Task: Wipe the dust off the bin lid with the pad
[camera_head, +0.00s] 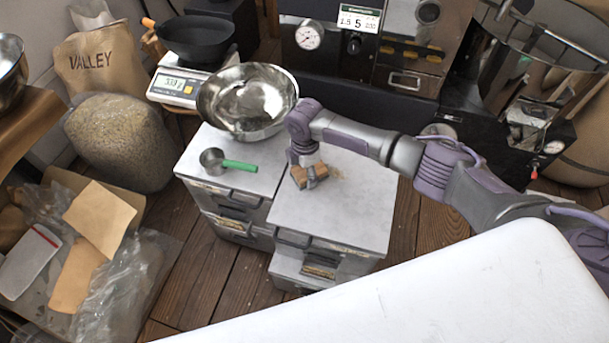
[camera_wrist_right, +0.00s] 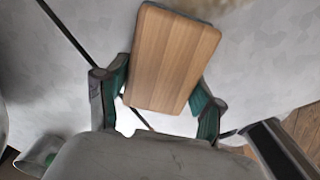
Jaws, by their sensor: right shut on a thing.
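The pad, a wooden-backed block (camera_head: 323,200), is between the fingers of my right gripper (camera_head: 311,178), low at the lid's surface. In the right wrist view the pad (camera_wrist_right: 172,58) shows its striped wooden face, with the green-lined fingers of the right gripper (camera_wrist_right: 160,95) shut on its sides. The pale grey bin lid (camera_head: 365,210) lies flat under the pad. A faint tan patch of dust (camera_head: 338,173) shows on the lid beside the pad, and its edge shows in the wrist view (camera_wrist_right: 228,6). The pad's underside is hidden. My left gripper is out of view.
A metal scoop with a green handle (camera_head: 226,163) lies on the neighbouring lid to the left. A steel bowl (camera_head: 247,100) stands behind it, near the scale (camera_head: 178,87). The roasting machine (camera_head: 375,50) stands behind. The lid's front and right parts are clear.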

